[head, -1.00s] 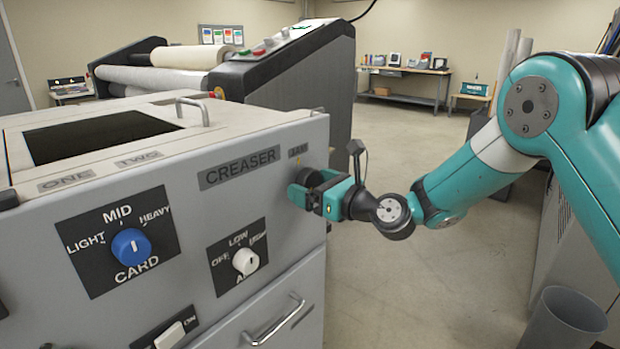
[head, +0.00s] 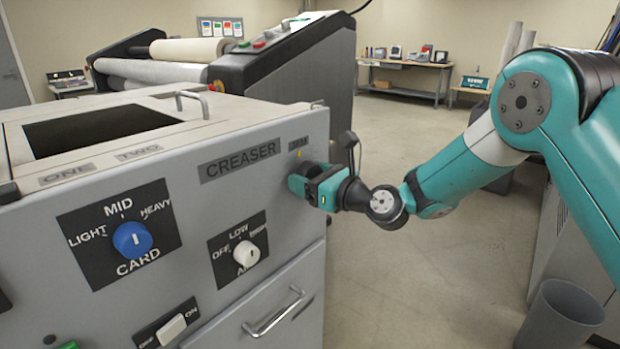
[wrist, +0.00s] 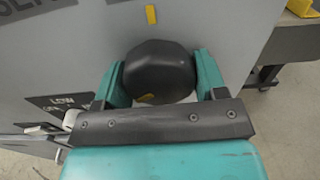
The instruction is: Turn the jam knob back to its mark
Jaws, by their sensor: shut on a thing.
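The jam knob (wrist: 160,72) is a dark, faceted round knob on the creaser's grey front panel. A yellow mark (wrist: 151,14) is on the panel above it in the wrist view and also shows in the head view (head: 299,154). The knob's own yellow pointer (wrist: 146,98) is at its lower left, facing away from the panel mark. My gripper (wrist: 160,80) has one teal finger on each side of the knob and is shut on it. In the head view my gripper (head: 313,184) is at the panel's right end and hides most of the knob.
The panel also bears a blue card knob (head: 132,239), a white knob (head: 246,255), a white rocker switch (head: 172,330) and a drawer handle (head: 274,312). A grey bin (head: 562,318) stands at lower right.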

